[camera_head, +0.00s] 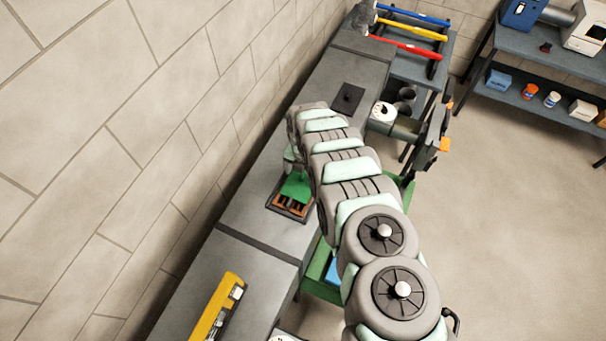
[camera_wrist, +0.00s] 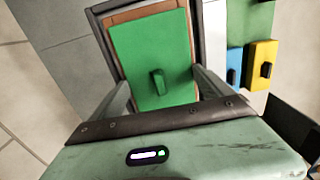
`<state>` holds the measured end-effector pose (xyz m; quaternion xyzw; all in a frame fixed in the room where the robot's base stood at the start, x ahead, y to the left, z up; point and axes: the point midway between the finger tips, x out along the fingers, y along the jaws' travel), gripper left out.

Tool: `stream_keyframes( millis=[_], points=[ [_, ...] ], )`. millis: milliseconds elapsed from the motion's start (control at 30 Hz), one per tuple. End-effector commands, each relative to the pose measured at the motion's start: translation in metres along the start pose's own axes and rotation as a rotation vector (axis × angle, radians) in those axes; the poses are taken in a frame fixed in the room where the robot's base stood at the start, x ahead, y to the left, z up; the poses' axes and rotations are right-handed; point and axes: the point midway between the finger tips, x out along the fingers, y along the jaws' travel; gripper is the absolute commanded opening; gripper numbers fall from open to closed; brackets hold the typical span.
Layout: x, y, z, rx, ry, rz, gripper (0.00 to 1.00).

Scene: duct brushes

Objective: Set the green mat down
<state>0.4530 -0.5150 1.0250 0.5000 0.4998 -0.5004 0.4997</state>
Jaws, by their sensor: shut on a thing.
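The green mat (camera_wrist: 140,50) is a flat green panel with a small upright tab on its face. In the head view the mat (camera_head: 296,187) is at the middle of the grey bench, over a brown-lined tray (camera_head: 277,206). The tray's brown and dark rim (camera_wrist: 138,12) shows around the mat's far end in the wrist view. My gripper (camera_wrist: 163,80) is shut on the mat, with its fingers to either side of it. Whether the mat touches the tray is unclear. My arm hides part of the bench in the head view.
A yellow tray (camera_head: 215,309) of small parts lies on the near bench. A black plate (camera_head: 347,98) lies farther along it. A blue piece (camera_wrist: 234,66) and a yellow piece (camera_wrist: 262,66) are at the right in the wrist view. The wall borders the bench's left side.

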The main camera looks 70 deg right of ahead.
Motion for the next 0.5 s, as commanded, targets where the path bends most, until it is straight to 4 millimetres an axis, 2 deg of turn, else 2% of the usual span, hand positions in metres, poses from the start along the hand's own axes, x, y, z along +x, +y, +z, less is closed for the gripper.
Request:
stream_keyframes(
  millis=[67,100,200,500],
  points=[
    [0.0041,0.0001,0.0000,0.000,0.000,0.000,0.35],
    [0.0029,0.0001,0.0000,0.000,0.000,0.000,0.93],
    [0.0025,0.0000,-0.0001,0.000,0.000,0.000,1.00],
    [-0.0016,-0.0001,-0.0002,0.000,0.001,0.000,1.00]
  ],
)
